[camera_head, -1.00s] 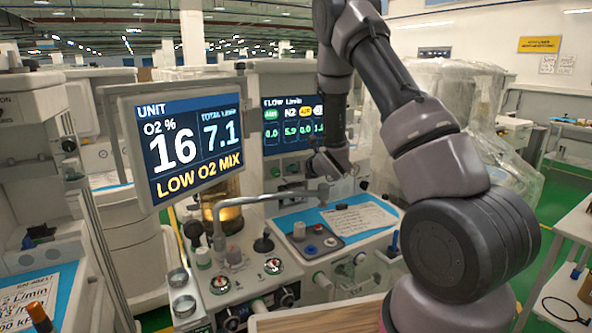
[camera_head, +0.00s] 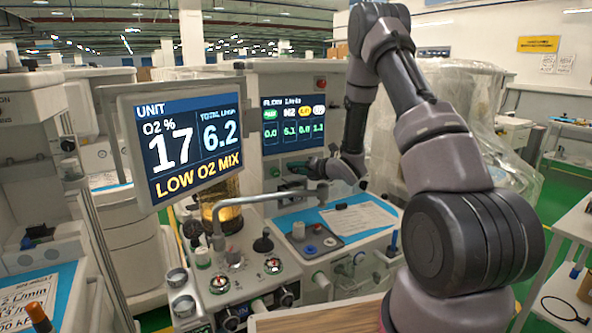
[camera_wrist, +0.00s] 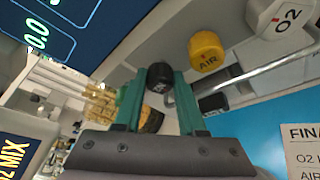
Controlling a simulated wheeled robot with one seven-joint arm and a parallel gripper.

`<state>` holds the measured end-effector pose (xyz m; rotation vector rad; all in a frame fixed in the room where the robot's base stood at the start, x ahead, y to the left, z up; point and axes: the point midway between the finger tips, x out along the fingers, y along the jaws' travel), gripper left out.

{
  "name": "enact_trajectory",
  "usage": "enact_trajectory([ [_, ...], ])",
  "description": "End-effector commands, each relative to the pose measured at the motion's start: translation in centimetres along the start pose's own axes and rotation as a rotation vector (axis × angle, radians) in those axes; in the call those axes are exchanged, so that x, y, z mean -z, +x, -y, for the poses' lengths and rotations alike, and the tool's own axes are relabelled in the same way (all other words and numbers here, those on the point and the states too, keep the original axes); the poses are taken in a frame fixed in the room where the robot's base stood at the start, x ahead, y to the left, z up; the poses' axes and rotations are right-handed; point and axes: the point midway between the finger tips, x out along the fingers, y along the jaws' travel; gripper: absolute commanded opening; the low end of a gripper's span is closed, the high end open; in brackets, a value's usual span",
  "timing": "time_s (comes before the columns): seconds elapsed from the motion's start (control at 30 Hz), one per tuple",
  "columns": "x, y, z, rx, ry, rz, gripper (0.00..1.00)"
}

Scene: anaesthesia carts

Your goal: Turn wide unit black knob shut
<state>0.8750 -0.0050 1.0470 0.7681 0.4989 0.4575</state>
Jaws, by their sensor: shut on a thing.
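The black knob (camera_wrist: 160,76) sits under the unit's front in the wrist view, with white lettering too small to read surely. My gripper (camera_wrist: 157,90) has its two green fingers on either side of it, shut on the knob. A yellow AIR knob (camera_wrist: 206,50) is just right of it, and a white O2 knob (camera_wrist: 282,16) is farther right. In the head view my arm reaches down to the panel below the flow display (camera_head: 293,120); the grip itself is not clear there. The unit screen (camera_head: 187,145) reads O2 17, total 6.2, LOW O2 MIX.
A curved metal rail (camera_head: 262,197) runs in front of the panel, and it also shows beside the right finger (camera_wrist: 250,75). A blue mat with a paper sheet (camera_head: 357,218) lies on the worktop.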

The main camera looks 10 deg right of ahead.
Motion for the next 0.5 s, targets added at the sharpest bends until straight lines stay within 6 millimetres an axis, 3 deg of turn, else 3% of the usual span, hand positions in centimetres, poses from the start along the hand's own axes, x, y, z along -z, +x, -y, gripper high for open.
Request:
enact_trajectory([
  [0.5,-0.06,-0.02,0.19,-0.081,0.197,0.002,0.0],
])
